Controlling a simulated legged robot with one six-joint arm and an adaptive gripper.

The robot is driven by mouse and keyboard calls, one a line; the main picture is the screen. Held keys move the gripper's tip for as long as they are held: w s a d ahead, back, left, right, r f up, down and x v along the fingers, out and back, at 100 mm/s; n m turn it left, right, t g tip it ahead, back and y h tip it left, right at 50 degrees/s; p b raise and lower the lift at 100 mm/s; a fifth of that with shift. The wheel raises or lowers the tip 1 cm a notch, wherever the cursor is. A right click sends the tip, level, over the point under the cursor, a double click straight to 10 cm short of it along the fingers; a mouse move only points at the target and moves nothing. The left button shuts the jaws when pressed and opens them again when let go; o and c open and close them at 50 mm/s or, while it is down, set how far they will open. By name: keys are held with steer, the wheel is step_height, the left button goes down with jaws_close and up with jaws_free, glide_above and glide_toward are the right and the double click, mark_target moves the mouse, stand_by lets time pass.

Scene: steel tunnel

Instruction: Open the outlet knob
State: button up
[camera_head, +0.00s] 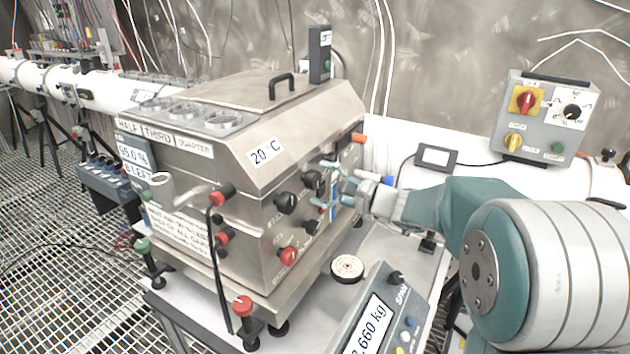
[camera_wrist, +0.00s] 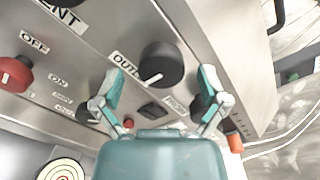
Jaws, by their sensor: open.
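The outlet knob is a round black knob (camera_wrist: 161,65) with a white pointer mark, on the steel panel beside a label that reads OUTLET, partly cut off. In the wrist view, my gripper (camera_wrist: 160,84) is open. One finger is on each side of the knob, with a visible gap to both, and nothing is held. In the head view, my gripper (camera_head: 330,184) is at the right side of the steel box (camera_head: 225,150). There I cannot tell which black knob is the outlet one.
A red knob (camera_wrist: 14,74) marked OFF sits left of the outlet knob. A dark part shows behind my right finger, near an orange tip (camera_wrist: 235,142). A scale (camera_head: 375,318) and a round disc (camera_head: 347,268) are below. A control box (camera_head: 540,118) stands at right.

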steer(key=shift+w+a, duration=0.4)
steer(key=shift+a, duration=0.1)
steer(key=c, duration=1.1)
steer(key=shift+c, duration=0.2)
steer(key=shift+m, duration=1.8)
